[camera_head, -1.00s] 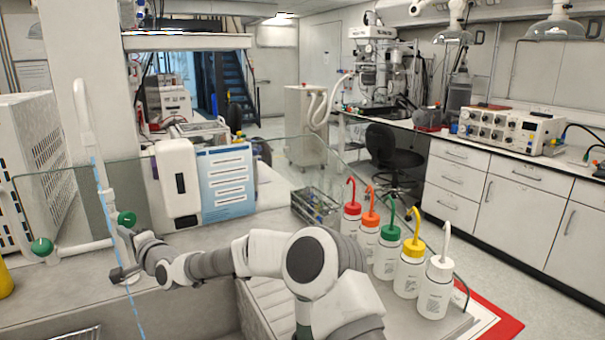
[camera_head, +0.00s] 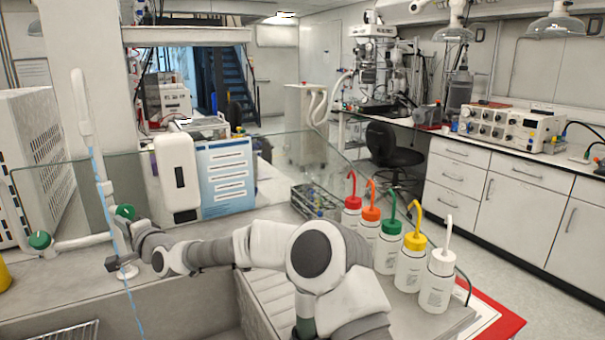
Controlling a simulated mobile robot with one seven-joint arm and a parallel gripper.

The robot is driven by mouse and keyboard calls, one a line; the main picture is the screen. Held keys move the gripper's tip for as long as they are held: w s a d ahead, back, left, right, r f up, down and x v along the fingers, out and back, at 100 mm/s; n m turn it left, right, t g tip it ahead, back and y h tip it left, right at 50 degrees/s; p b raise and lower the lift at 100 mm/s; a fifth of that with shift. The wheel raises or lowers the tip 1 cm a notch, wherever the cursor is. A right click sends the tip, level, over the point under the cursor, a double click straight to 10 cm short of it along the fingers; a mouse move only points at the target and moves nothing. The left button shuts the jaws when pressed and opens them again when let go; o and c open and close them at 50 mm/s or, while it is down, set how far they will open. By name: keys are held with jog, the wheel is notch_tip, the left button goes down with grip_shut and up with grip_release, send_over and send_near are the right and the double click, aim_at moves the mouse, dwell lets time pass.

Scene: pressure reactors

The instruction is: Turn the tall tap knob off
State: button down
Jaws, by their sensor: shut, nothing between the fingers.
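The tall white tap (camera_head: 84,115) stands at the left, its spout reaching up and over. A dashed blue line of water runs from it down to the sink. It has two green knobs: one at the right (camera_head: 125,212), just above my gripper, and one at the left (camera_head: 40,240) on the low side pipe. My gripper (camera_head: 116,262) is shut and empty, in front of the tap's lower part and just below the right knob. The arm partly hides the tap's base. I cannot tell whether the gripper touches the knob.
A glass screen (camera_head: 60,190) stands behind the tap. Wash bottles with coloured tops (camera_head: 410,265) stand in a row at the right of my arm, near a red-edged tray (camera_head: 500,322).

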jog(key=shift+w+d+r+b, duration=0.15)
jog(key=shift+w+r+b, duration=0.05)
jog(key=shift+r+b, duration=0.6)
jog(key=shift+s+f+b, duration=0.15)
jog(key=shift+s+b, duration=0.05)
jog(key=shift+b, duration=0.1)
jog(key=b+v, duration=0.2)
jog(key=v, duration=0.1)
jog(key=b+v, duration=0.2)
jog(key=shift+d, duration=0.55)
